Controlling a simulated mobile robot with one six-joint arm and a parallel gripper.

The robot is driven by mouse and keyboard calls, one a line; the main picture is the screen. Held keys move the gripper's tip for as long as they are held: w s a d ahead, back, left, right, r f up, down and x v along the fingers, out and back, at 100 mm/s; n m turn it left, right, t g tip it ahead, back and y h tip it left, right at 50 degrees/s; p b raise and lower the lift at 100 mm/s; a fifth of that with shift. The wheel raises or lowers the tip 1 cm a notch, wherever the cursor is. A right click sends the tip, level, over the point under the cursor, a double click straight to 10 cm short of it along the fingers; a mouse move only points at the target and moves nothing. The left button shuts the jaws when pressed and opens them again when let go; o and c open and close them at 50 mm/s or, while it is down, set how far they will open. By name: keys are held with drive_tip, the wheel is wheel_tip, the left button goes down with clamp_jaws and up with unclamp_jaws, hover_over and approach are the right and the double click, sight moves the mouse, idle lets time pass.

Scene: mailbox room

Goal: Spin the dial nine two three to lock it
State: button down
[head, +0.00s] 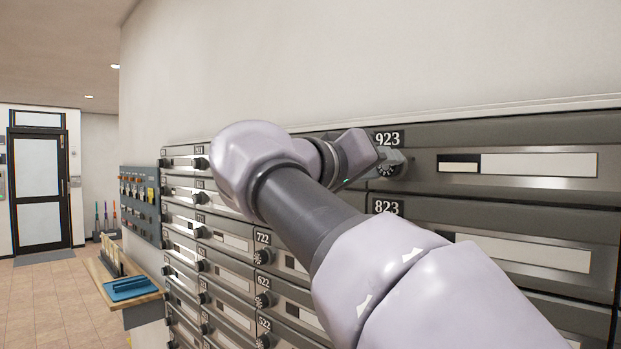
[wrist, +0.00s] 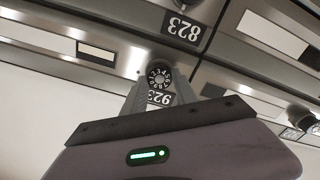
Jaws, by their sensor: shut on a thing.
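The dial of mailbox 923 (head: 391,170) is a round numbered dial below the 923 plate (head: 388,139) in the head view. In the wrist view, which is upside down, the dial (wrist: 158,76) shows its number ring between the fingertips. My gripper (head: 378,166) reaches it from the left and is shut on the dial; in the wrist view the fingers (wrist: 155,86) lie on either side of it. Part of the dial is hidden by the fingers. The 923 box front (head: 540,150) is flush with the bank.
Mailbox 823 (head: 387,206) sits directly below, and the 722 column (head: 263,238) runs down to its left. A wooden ledge with a blue tray (head: 133,288) stands at the left. A glazed door (head: 42,190) is far left, with open floor before it.

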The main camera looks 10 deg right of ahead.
drive_tip(key=shift+m+b, duration=0.95)
drive_tip(key=shift+m, duration=0.95)
drive_tip(key=c, duration=1)
unclamp_jaws()
drive_tip(key=shift+o, duration=0.2)
drive_tip(key=p+v, duration=0.4)
drive_tip(key=v, duration=1.3)
drive_tip(key=shift+a, duration=0.15)
drive_tip(key=shift+s, duration=0.1)
